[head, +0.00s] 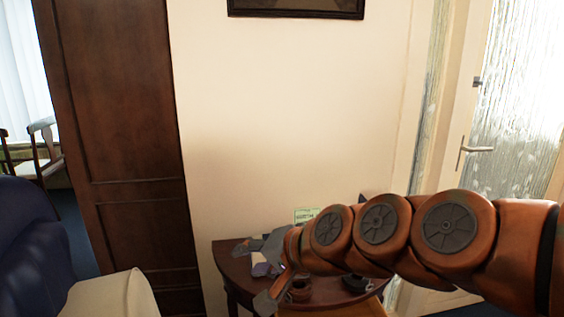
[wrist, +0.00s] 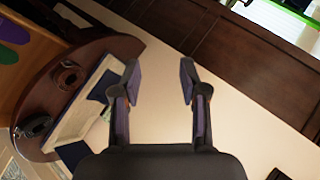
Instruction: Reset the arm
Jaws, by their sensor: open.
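My orange arm reaches in from the right in the head view, and my gripper (head: 262,270) is at its left end, in front of a small dark wooden table. In the wrist view my gripper (wrist: 160,75) has its two fingers spread apart with nothing between them. Behind the fingers is the pale wall (wrist: 165,125). The arm hides part of the table top in the head view.
The half-round table (head: 230,262) stands against the wall and bears small dark items and a green-white card (head: 306,215). A brown wooden door (head: 125,130) and a blue armchair (head: 30,245) are at left. A glazed door (head: 520,110) is at right.

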